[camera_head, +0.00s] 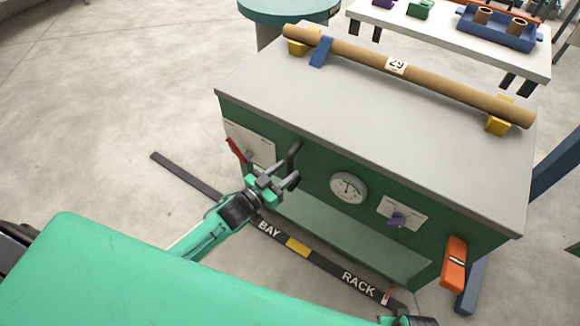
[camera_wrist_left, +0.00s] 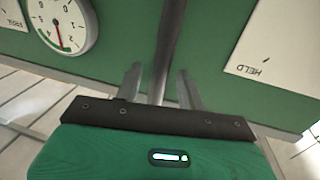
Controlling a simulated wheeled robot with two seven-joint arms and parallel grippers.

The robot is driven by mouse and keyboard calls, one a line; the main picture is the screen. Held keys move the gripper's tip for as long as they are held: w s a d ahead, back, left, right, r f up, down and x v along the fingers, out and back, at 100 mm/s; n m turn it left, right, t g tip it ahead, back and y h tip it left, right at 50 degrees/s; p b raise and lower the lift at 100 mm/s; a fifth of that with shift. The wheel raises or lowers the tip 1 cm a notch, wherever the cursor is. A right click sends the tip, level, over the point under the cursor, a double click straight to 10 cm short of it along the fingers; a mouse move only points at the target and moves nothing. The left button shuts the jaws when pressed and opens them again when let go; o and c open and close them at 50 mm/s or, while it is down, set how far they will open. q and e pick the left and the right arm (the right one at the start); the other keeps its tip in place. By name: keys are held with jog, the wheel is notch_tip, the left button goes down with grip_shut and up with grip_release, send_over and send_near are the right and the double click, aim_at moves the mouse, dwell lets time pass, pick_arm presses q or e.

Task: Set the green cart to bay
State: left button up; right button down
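The green cart (camera_head: 315,215) has a green front and a grey top (camera_head: 330,95). A dark floor strip (camera_head: 220,200) runs along its front, lettered BAY (camera_head: 269,229) and RACK (camera_head: 358,284), with a yellow patch (camera_head: 299,247) between. A small red marker (camera_head: 388,293) is at the RACK end. My left gripper (camera_head: 286,178) is at the dark handle (camera_head: 293,157) on the cart's front. In the left wrist view the handle bar (camera_wrist_left: 167,50) stands between its spread fingers (camera_wrist_left: 160,85), with a gap on the left. My right gripper is only partly visible, at the bottom edge.
A dial (camera_head: 349,187), a purple knob (camera_head: 397,219), a red lever (camera_head: 236,149) and an orange box (camera_head: 454,264) are on the front. A cardboard tube (camera_head: 420,75) lies across yellow blocks on top. A white table (camera_head: 450,48) stands behind. Floor at left is clear.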

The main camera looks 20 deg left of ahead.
pick_arm(q)
jog(key=shift+x, duration=1.25)
